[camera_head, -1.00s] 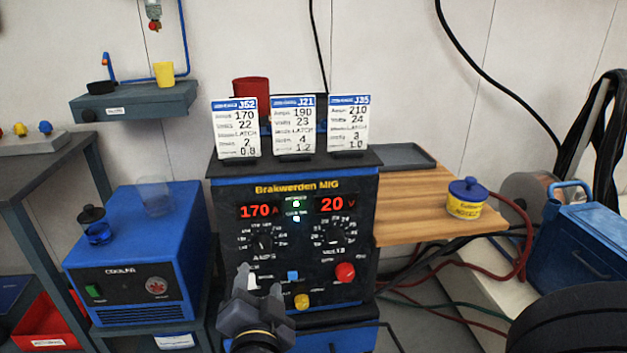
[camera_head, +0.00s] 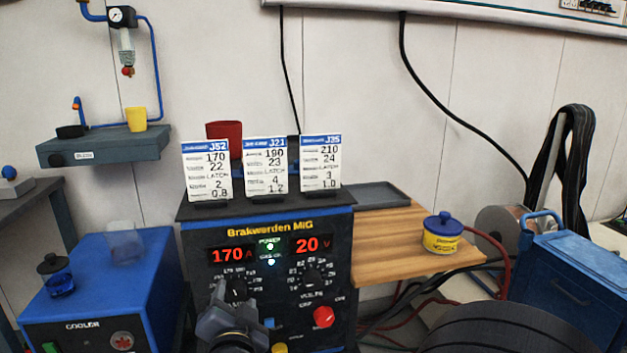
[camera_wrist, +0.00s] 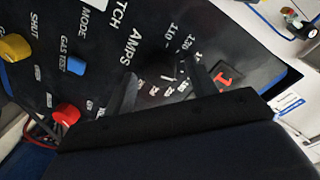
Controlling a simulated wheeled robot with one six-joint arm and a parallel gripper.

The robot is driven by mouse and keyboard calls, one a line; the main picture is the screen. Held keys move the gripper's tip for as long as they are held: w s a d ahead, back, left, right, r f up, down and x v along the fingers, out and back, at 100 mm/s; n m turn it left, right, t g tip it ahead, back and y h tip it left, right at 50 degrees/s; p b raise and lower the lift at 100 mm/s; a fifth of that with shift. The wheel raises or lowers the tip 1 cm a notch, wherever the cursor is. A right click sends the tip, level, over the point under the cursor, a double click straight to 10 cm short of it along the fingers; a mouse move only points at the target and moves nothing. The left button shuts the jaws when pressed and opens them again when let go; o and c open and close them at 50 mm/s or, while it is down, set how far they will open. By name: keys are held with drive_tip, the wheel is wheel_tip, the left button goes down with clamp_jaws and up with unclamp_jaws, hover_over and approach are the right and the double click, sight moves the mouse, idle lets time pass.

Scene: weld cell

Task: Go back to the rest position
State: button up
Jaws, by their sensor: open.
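My gripper (camera_head: 232,312) is in front of the lower left of the welder's panel in the head view, near the amps knob (camera_head: 236,290). Its jaws are open and nothing shows between them. In the wrist view the gripper fingers (camera_wrist: 170,90) stand before the panel's amps dial, apart from each other; I cannot tell whether they touch the knob. The Brakwerden MIG welder (camera_head: 265,228) reads 170 A and 20 V. A red knob (camera_head: 323,317) sits at the panel's lower right; it also shows in the wrist view (camera_wrist: 66,114).
Three cards, J52 (camera_head: 206,170), J21 (camera_head: 265,167) and J35 (camera_head: 321,164), stand on the welder. A blue cooler (camera_head: 100,290) is at left. A wooden shelf (camera_head: 385,250) with a yellow tin (camera_head: 442,236) is at right, beside a blue toolbox (camera_head: 570,280).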

drive_tip(key=shift+s, duration=0.1)
drive_tip(key=p+v, duration=0.3)
drive_tip(key=v, duration=0.8)
drive_tip(key=b+x, duration=0.2)
drive_tip(key=x, duration=0.9)
drive_tip(key=shift+w+b, duration=0.2)
drive_tip(key=shift+b, duration=0.15)
drive_tip(key=shift+s+r+n+p, duration=0.15)
drive_tip(key=shift+n+p, duration=0.6)
drive_tip(key=shift+n, duration=0.25)
drive_tip(key=n+p, duration=0.1)
drive_tip(key=n, duration=0.1)
drive_tip(key=shift+n+t+p, duration=0.3)
drive_tip(key=shift+n, duration=0.1)
drive_tip(key=n+p, duration=0.1)
drive_tip(key=n, duration=0.2)
drive_tip(key=n+p, duration=0.2)
drive_tip(key=n, duration=0.1)
drive_tip(key=shift+t+h, duration=0.3)
drive_tip(key=s+d+p, duration=0.1)
drive_tip(key=s, duration=0.9)
drive_tip(key=shift+f, duration=0.3)
drive_tip(key=shift+w+d, duration=0.1)
drive_tip(key=shift+w, duration=0.05)
